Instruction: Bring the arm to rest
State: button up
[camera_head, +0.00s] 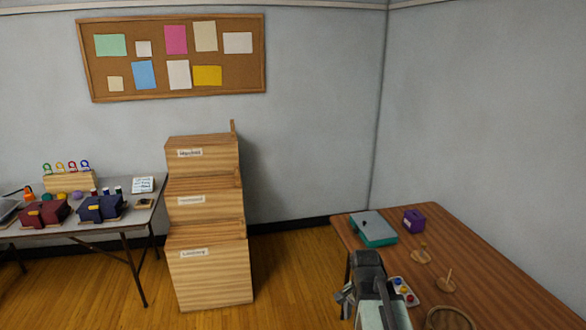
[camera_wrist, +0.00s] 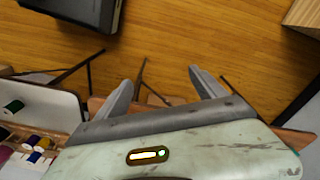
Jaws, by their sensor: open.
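My gripper (camera_head: 345,299) is at the lower middle of the head view, at the left edge of the brown table (camera_head: 480,250). In the wrist view its two fingers (camera_wrist: 160,76) stand wide apart, with nothing between them. Wooden floor and thin dark legs show beyond the fingers. My pale green, scuffed arm hides part of the table's near left side in the head view.
On the brown table are a teal-sided box (camera_head: 374,240), a purple box (camera_head: 413,220), wooden pegs on bases and a small tray (camera_head: 403,291). Stacked wooden crates (camera_head: 210,275) stand left on the floor. A craft-laden table (camera_head: 110,228) is further left. Floor between is clear.

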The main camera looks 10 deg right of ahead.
jog(key=s+a+n, duration=0.2)
jog(key=a+n, duration=0.8)
jog(key=n, duration=0.1)
jog(key=shift+y, duration=0.4)
dwell(0.4)
